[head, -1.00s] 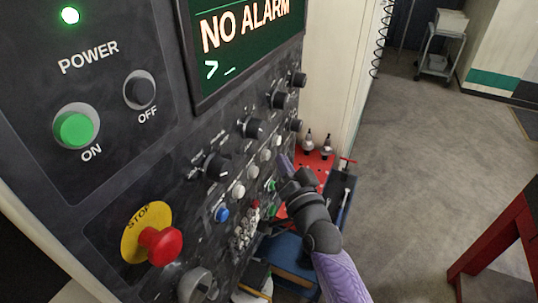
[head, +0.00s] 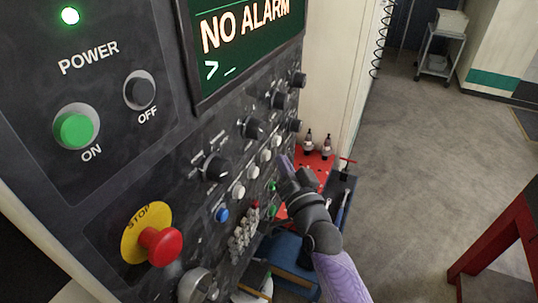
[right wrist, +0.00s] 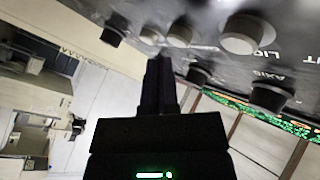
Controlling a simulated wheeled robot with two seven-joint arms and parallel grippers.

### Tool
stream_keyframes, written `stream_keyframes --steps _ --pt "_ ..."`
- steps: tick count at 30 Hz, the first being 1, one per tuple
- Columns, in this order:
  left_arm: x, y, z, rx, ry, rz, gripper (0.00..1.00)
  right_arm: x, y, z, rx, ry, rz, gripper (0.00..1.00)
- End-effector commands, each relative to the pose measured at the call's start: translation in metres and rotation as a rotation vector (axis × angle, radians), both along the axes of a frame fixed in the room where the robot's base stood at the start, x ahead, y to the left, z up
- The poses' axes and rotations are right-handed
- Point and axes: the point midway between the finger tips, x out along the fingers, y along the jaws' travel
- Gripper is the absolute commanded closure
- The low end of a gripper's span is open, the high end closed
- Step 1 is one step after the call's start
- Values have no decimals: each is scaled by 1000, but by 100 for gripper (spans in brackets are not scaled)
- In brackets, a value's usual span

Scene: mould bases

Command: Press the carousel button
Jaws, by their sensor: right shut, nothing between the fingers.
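The dark control panel (head: 130,190) carries a slanted row of white buttons (head: 251,171). I cannot read which one is the carousel button. My right gripper (head: 285,164) is shut and empty, its tips beside the far end of that row. In the right wrist view its shut fingers (right wrist: 160,66) point at the panel, just short of two pale buttons, a nearer one (right wrist: 180,35) and a farther one (right wrist: 150,36). Whether the tips touch a button cannot be told. A larger white button (right wrist: 243,38) there has a label reading "LIGHT". My left gripper is not in view.
Black knobs (head: 215,168) flank the row, with a blue button (head: 222,215) at its near end. A red stop button (head: 160,246) and a green ON button (head: 74,130) are nearer. A red tray (head: 318,164) with tool holders lies beyond my gripper.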

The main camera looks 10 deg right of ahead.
Motion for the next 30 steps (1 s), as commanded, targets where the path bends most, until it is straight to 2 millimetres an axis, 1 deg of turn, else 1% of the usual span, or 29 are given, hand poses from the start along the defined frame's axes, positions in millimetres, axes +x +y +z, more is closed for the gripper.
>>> stream_keyframes --steps 23,30 --pt "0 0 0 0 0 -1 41 0 0 0 0 0 0 100" --pt "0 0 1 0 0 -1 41 4 6 0 0 0 0 100"
